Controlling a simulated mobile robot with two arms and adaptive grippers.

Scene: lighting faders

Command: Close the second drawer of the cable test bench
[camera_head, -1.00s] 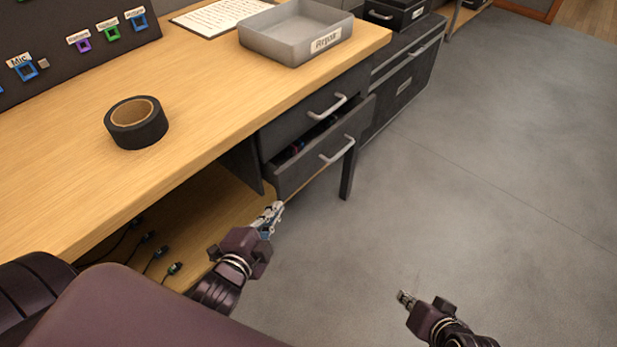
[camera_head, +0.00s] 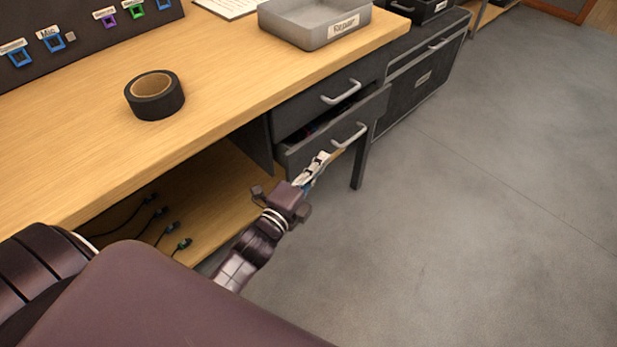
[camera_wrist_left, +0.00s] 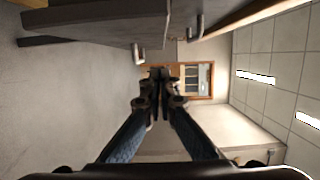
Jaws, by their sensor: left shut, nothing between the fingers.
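The cable test bench (camera_head: 215,75) has a wooden top and two dark drawers under its right end. The upper drawer (camera_head: 300,110) looks shut. The second drawer (camera_head: 310,150) below it is pulled out partway, with dark contents just showing inside. Its silver handle (camera_head: 349,137) is on the front. My left gripper (camera_head: 318,164) is shut and empty, close to the lower front of the second drawer; I cannot tell whether it touches. In the left wrist view the shut fingers (camera_wrist_left: 158,76) point past the drawer fronts. My right gripper is not in view.
A roll of black tape (camera_head: 155,95) and a grey tray labelled Repair (camera_head: 312,25) lie on the bench top. A bench leg (camera_head: 362,160) stands beside the drawers. The grey floor (camera_head: 480,220) is clear.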

